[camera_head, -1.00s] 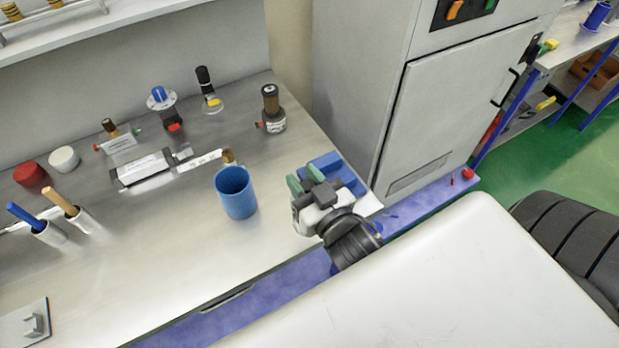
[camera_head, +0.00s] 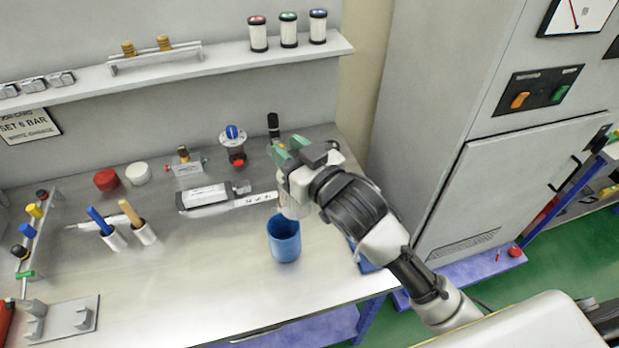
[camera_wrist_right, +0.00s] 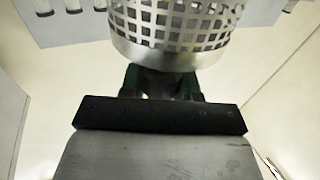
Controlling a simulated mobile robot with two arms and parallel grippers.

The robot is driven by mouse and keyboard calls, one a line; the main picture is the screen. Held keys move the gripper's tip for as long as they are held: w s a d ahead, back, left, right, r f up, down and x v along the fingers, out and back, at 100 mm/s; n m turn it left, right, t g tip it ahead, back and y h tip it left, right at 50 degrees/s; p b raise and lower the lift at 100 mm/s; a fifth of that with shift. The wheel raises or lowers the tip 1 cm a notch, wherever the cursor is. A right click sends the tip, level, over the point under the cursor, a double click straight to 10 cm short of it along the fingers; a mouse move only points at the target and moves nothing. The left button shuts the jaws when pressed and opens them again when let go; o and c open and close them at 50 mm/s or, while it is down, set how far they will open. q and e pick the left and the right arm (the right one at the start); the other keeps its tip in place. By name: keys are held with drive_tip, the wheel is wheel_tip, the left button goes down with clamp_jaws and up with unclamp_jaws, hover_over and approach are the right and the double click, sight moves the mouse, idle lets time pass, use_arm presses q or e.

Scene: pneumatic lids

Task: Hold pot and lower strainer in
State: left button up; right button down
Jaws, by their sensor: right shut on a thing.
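The blue pot (camera_head: 284,242) stands upright on the metal bench in the head view, and no gripper holds it. My right gripper (camera_head: 287,156) is above and just behind the pot's mouth. In the right wrist view my right gripper (camera_wrist_right: 160,84) is shut on the strainer (camera_wrist_right: 175,30), a perforated metal basket with a solid band at its near end. In the head view the strainer is largely hidden by the gripper and wrist; I cannot tell whether any of it is inside the pot. My left gripper is not in view.
A labelled grey cylinder (camera_head: 207,197) lies left of the pot. Pots with blue and tan handles (camera_head: 143,232) stand further left. Red (camera_head: 106,179) and white caps sit behind them. A grey cabinet (camera_head: 510,180) stands right.

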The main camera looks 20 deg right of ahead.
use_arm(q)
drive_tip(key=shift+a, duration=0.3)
use_arm(e)
drive_tip(key=w+a+r+n+g+y, duration=0.1)
drive_tip(key=w+a+r+y, duration=0.1)
drive_tip(key=w+r, duration=0.2)
drive_tip(key=shift+a+r, duration=0.4)
drive_tip(key=shift+r, duration=0.25)
